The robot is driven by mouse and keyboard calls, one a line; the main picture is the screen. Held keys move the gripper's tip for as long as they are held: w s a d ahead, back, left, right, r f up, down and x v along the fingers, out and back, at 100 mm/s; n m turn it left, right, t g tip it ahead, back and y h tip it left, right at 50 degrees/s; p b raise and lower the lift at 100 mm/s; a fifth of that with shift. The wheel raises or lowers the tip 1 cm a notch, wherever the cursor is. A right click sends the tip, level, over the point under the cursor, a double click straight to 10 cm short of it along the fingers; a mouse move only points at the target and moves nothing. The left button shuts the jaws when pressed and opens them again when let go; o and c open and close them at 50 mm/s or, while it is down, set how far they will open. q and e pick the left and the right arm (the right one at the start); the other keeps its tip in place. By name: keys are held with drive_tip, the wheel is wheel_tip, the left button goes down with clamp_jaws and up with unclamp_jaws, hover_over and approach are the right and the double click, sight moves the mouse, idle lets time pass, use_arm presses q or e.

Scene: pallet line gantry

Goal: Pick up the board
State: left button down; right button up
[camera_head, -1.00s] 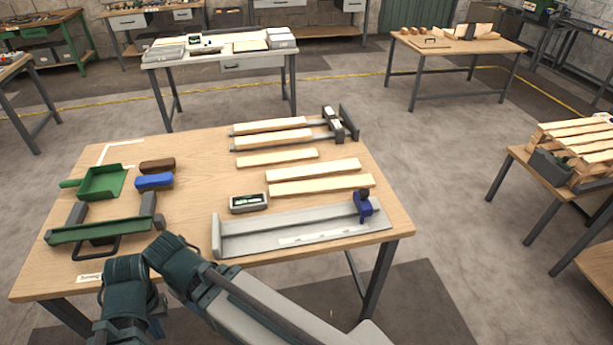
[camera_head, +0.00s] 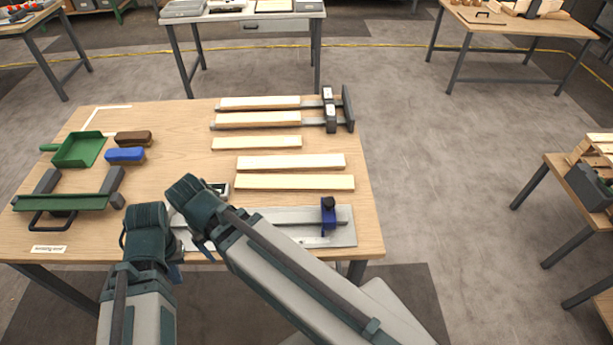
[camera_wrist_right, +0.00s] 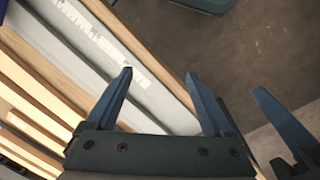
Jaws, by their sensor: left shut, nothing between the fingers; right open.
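Several pale wooden boards lie on the table. Three lie loose at mid-table: a short one (camera_head: 257,143), a longer one (camera_head: 291,162) and the nearest (camera_head: 295,182). Two more (camera_head: 260,103) lie on clamp bars at the back. Which one is the task's board I cannot tell. My left gripper (camera_head: 175,272) is shut and empty near the table's front edge, mostly hidden by the arms. Its blue fingertip shows at the right wrist view's right (camera_wrist_right: 262,92). My right gripper (camera_wrist_right: 160,73) is open and empty, pointing towards the grey plate; boards show left of it.
The grey metal fixture (camera_head: 346,228) with a blue clamp (camera_head: 328,214) lies in front of the boards, partly behind my arm. A green dustpan (camera_head: 80,150), brushes (camera_head: 125,155) and a green-barred tool (camera_head: 65,202) fill the left side.

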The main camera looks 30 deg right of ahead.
drive_tip(key=shift+o, duration=0.7)
drive_tip(key=w+d+r+m+p, duration=0.1)
drive_tip(key=w+d+r+m, duration=0.1)
drive_tip(key=w+d+m, duration=0.4)
drive_tip(key=w+d+r+m+p, duration=0.2)
drive_tip(key=w+d+m, duration=0.3)
drive_tip(key=d+m, duration=0.25)
drive_tip(key=m+b, duration=0.6)
drive_tip(key=m, duration=0.8)
hover_over(294, 181)
drive_tip(key=shift+n+g, duration=0.25)
drive_tip(key=shift+g, duration=0.15)
drive_tip(key=f, duration=0.6)
drive_tip(key=shift+a+f, duration=0.2)
drive_tip(key=shift+f, duration=0.2)
wheel_tip(294, 181, down, 5)
drive_tip(key=b, duration=0.5)
drive_tip(key=shift+d+f+b, duration=0.1)
drive_tip(key=shift+f+b, duration=0.05)
drive_tip(key=shift+b, duration=0.15)
drive_tip(key=shift+c, duration=0.3)
drive_tip(key=c, duration=1.4)
